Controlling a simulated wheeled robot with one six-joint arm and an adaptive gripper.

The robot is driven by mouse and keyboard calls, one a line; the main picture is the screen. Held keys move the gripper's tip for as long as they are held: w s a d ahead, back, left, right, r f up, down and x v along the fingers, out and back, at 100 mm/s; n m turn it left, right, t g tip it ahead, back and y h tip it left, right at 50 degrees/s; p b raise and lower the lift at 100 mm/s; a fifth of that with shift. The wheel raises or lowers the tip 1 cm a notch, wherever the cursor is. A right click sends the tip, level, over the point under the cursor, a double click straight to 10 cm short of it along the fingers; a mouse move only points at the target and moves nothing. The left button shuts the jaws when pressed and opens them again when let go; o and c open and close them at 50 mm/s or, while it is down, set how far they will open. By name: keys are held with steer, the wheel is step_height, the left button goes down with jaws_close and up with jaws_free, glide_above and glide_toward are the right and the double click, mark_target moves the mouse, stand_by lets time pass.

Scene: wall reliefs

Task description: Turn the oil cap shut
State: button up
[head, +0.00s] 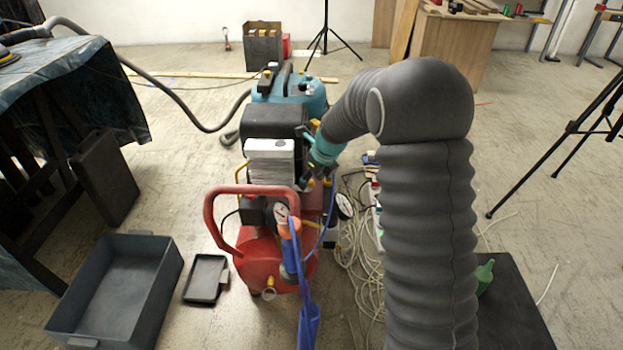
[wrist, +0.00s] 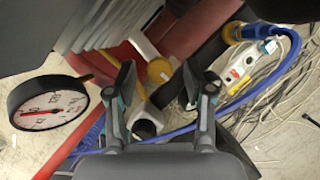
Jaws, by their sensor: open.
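A round yellow cap (wrist: 159,70), which looks like the oil cap, shows in the wrist view beside a white fitting on the red and grey compressor. I cannot tell from this view how far it is turned. My gripper (wrist: 160,92) is open, with one dark finger on each side of the picture's middle. The cap appears beyond the fingertips and between them, and I see no contact. In the head view my gripper (head: 312,182) points down at the compressor (head: 258,255), right of its grey ribbed block. The cap is not clearly visible there.
A pressure gauge (wrist: 48,103) is close on the left in the wrist view. A blue hose (wrist: 175,133) passes below the fingers. A power strip (wrist: 240,68) and loose cables lie right. A grey bin (head: 118,290) and small black tray (head: 206,279) stand left of the compressor.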

jaws_close()
steer(key=shift+n, duration=0.5)
steer(key=n, duration=0.1)
steer(key=n+g+y+p, duration=0.1)
steer(key=shift+w+d+r+n, duration=0.1)
steer(key=shift+w+n, duration=0.05)
steer(key=shift+n, duration=0.25)
steer(key=n+g+p, duration=0.1)
steer(key=n, duration=0.1)
steer(key=n+p, duration=0.1)
steer(key=n, duration=0.1)
steer(key=shift+w+n+g+y, duration=0.1)
steer(key=shift+n+g+y, duration=0.2)
steer(key=shift+g, duration=0.1)
steer(key=n, duration=0.2)
steer(key=n+g, duration=0.1)
steer(key=n, duration=0.1)
steer(key=shift+w+g, duration=0.15)
steer(key=shift+g, duration=0.15)
steer(key=shift+n+g, duration=0.4)
steer(key=shift+n, duration=1.3)
